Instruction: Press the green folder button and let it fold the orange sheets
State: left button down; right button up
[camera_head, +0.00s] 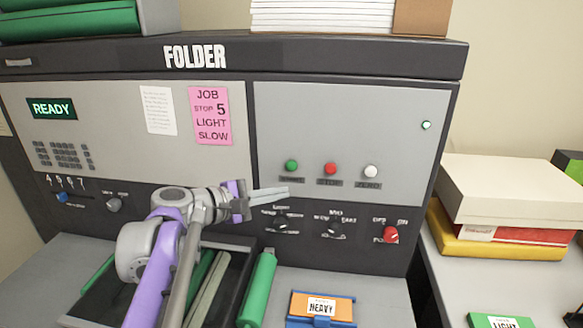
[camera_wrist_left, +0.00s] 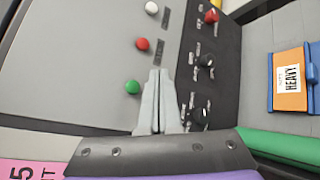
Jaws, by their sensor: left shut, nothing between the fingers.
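The green button (camera_head: 291,165) is on the grey panel of the folder (camera_head: 340,115), left of a red button (camera_head: 331,169) and a white one (camera_head: 371,171). My left gripper (camera_head: 286,191) is shut and empty, its fingertips in front of the panel just below the green button. In the left wrist view the green button (camera_wrist_left: 132,87) shows beside the closed fingers (camera_wrist_left: 159,74); I see no contact. The folder's display (camera_head: 51,108) reads READY. I cannot make out any orange sheets. My right gripper is not in view.
A pink note (camera_head: 210,115) reads JOB, STOP 5, LIGHT, SLOW. An orange HEAVY card (camera_head: 322,307) and green rolls (camera_head: 258,290) lie in front. Boxes (camera_head: 510,190) stand right.

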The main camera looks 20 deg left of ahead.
aim_at(291, 166)
pick_arm(q)
jog(key=w+a, duration=0.2)
jog(key=w, duration=0.6)
jog(key=shift+w+a, duration=0.1)
jog(key=shift+w, duration=0.15)
dwell(1.9)
jog(key=shift+w, duration=0.3)
jog(key=shift+s, duration=0.1)
